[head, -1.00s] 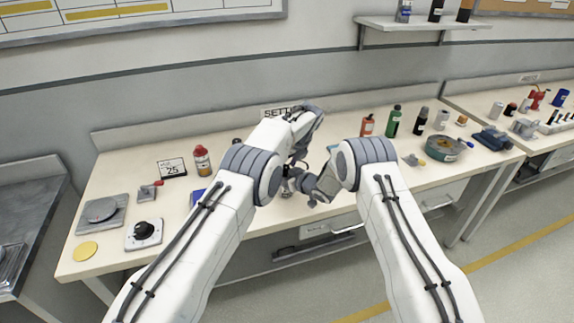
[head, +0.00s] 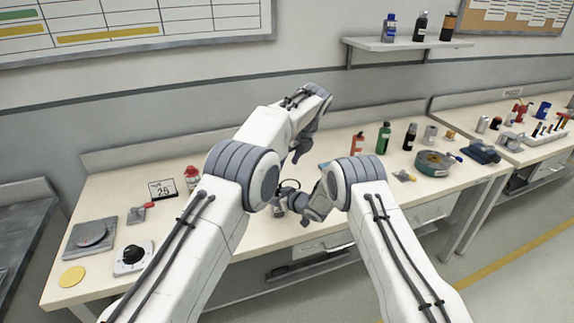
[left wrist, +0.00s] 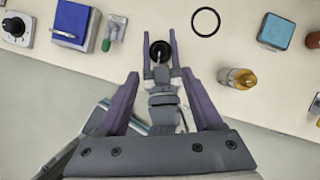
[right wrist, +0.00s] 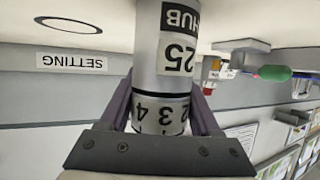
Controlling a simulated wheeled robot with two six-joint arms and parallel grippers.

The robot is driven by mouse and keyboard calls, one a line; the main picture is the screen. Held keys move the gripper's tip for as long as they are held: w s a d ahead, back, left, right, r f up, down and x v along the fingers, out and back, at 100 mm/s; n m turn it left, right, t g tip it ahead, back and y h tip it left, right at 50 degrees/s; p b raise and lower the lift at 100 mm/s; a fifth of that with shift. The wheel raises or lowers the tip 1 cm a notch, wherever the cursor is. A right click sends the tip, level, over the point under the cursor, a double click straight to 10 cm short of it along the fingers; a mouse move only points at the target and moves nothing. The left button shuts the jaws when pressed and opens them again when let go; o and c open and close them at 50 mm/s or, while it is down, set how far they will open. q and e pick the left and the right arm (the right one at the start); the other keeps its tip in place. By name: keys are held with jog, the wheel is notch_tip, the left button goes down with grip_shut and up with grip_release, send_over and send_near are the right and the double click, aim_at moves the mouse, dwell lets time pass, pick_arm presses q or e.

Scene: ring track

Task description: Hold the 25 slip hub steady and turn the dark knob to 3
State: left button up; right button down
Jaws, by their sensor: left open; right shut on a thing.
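The slip hub (right wrist: 172,50) is a pale cylinder marked HUB and 25, seen upside down in the right wrist view. A band with the numbers 2, 3 and 4 shows between the fingers. My right gripper (right wrist: 160,108) is shut on the hub. In the head view the hub (head: 279,208) is small, at the bench's front edge. My left gripper (head: 297,154) points down in the head view. The knob's setting is not readable.
A black ring (left wrist: 205,22) lies on the bench beside the knob. A white box with a black dial (head: 132,256), a scale (head: 91,235) and a yellow disc (head: 72,276) stand at left.

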pick_arm(q)
jog(key=w+a+f+m, duration=0.1)
jog(key=f, duration=0.2)
jog(key=w+a+f+m, duration=0.1)
jog(key=f, duration=0.3)
jog(key=w+a+f+m+h, duration=0.1)
jog(key=f, duration=0.3)
jog(key=shift+w+t, duration=0.25)
jog(key=shift+t, duration=0.05)
dwell(0.4)
grip_shut()
